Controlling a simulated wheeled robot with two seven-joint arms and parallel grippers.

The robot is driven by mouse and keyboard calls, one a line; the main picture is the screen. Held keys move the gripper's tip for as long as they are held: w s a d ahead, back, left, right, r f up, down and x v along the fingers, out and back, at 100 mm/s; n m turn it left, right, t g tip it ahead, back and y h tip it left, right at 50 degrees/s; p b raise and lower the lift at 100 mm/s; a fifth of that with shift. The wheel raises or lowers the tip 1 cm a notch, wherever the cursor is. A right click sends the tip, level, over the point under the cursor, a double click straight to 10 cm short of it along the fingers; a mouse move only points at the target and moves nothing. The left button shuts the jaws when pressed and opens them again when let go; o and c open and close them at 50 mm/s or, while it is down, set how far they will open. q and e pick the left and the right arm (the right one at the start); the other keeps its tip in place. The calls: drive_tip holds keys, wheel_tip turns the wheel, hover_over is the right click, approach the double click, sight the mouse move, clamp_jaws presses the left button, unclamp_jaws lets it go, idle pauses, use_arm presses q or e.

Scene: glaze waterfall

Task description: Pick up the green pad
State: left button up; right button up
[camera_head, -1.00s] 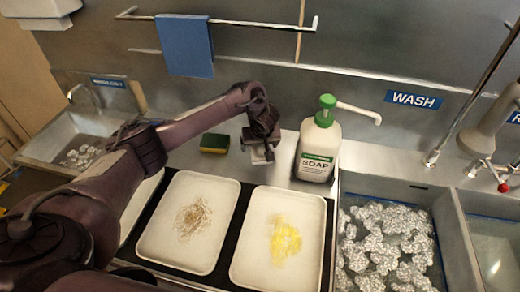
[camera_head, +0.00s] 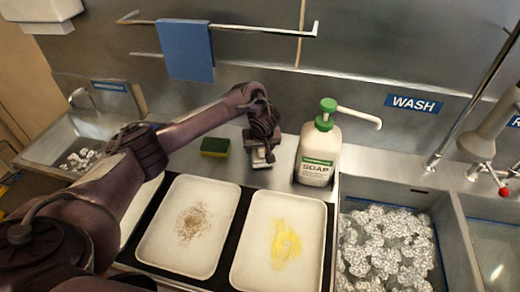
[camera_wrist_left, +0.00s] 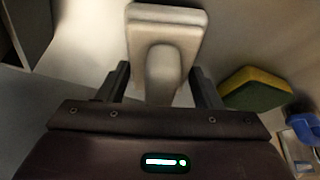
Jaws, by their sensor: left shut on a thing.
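The green pad (camera_head: 215,147), a small block with a green part and a yellow part, lies on the steel counter behind the left white tray. It also shows in the left wrist view (camera_wrist_left: 254,89), to the right of the fingers and apart from them. My left gripper (camera_head: 262,143) points down to the right of the pad. It is shut on the handle of a pale block-like tool (camera_head: 261,160), which also shows between the fingers in the left wrist view (camera_wrist_left: 166,30). I cannot tell whether the tool touches the counter. My right gripper is not in view.
A soap bottle (camera_head: 316,158) with a green pump stands just right of my left gripper. Two white trays, one with brown crumbs (camera_head: 172,245) and one with yellow residue (camera_head: 250,265), lie in front. A sink (camera_head: 425,205) holding crumpled silvery pieces is at right.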

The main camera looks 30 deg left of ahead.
use_arm(q)
wheel_tip(320, 180, up, 8)
drive_tip(key=shift+f+p, duration=0.2)
drive_tip(key=shift+p, duration=0.25)
wheel_tip(320, 180, up, 12)
drive_tip(key=p, duration=0.9)
drive_tip(key=shift+f, duration=0.15)
drive_tip(key=o, duration=0.4)
drive_tip(key=shift+c, duration=1)
drive_tip(key=shift+f, duration=0.1)
